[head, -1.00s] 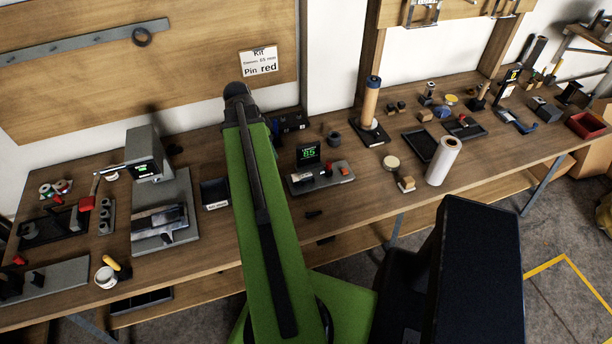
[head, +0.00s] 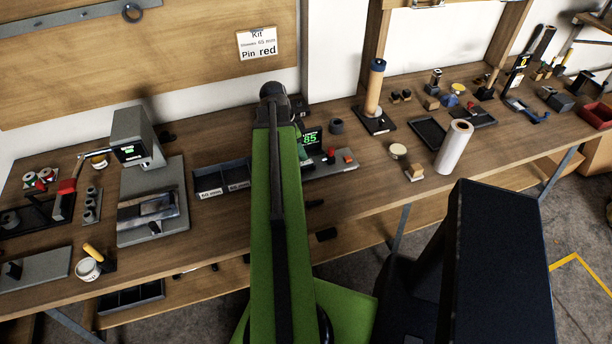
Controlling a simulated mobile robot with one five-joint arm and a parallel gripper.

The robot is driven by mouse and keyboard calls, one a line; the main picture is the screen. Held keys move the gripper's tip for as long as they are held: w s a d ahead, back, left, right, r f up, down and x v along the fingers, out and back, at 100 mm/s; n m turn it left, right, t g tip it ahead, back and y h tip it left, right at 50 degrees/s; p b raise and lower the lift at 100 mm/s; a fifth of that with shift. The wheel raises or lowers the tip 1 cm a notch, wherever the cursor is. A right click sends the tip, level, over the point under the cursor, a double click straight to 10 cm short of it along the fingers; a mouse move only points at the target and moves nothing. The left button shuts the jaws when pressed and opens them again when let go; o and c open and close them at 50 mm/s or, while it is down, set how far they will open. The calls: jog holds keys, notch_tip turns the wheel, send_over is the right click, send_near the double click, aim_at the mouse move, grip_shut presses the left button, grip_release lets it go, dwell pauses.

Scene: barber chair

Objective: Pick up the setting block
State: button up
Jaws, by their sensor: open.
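I cannot single out the setting block with certainty. A dark two-compartment tray (head: 222,180) with millimetre labels stands left of my arm. My arm reaches forward over the bench, its dark wrist joint above the back part. My gripper's fingers are hidden beyond the wrist, and I see nothing held.
A grey press-like device (head: 140,145) stands left. A green-lit display (head: 311,138) on a grey base sits right of my arm, partly covered. A white roll (head: 454,147) and a wooden-coloured column (head: 375,88) stand farther right. A sign (head: 257,43) reads Kit, 65 mm, Pin red.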

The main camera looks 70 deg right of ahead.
aim_at(306, 162)
jog(key=shift+s+d+f, duration=0.1)
jog(key=shift+s+f, duration=0.05)
jog(key=shift+f, duration=0.5)
jog(key=shift+r, duration=0.1)
jog(key=b+x, duration=0.5)
jog(key=shift+s, duration=0.15)
grip_shut()
